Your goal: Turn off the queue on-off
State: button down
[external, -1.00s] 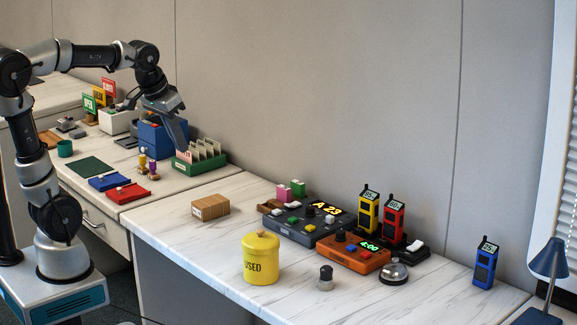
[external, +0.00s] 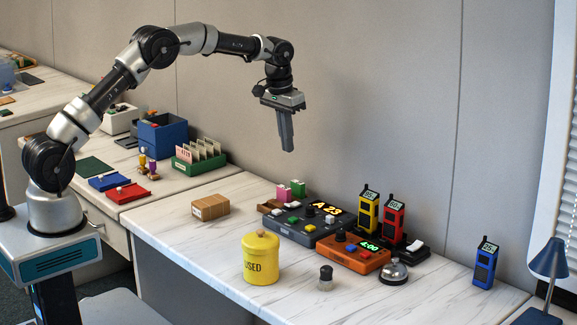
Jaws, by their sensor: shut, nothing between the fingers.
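A dark grey queue console (external: 290,232) lies on the marble-topped counter.
An orange device (external: 353,260) with a green display adjoins the console's right end. Yellow (external: 368,212) and red (external: 393,220) handsets stand behind it. A yellow canister (external: 261,260), a bell (external: 394,272) and a wooden box (external: 210,207) stand nearby. The counter's front left is clear.

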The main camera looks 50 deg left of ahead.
jog(key=shift+w+d+f, duration=0.1)
jog(key=shift+w+f, duration=0.2)
jog(key=shift+f, duration=0.2)
jog(key=b, duration=0.1)
send_over(291, 204)
notch_tip(291, 204, down, 12)
jog(key=shift+s+f, duration=0.1)
jog(key=shift+f, duration=0.05)
jog(key=shift+s+f, duration=0.25)
jog(key=shift+f, duration=0.45)
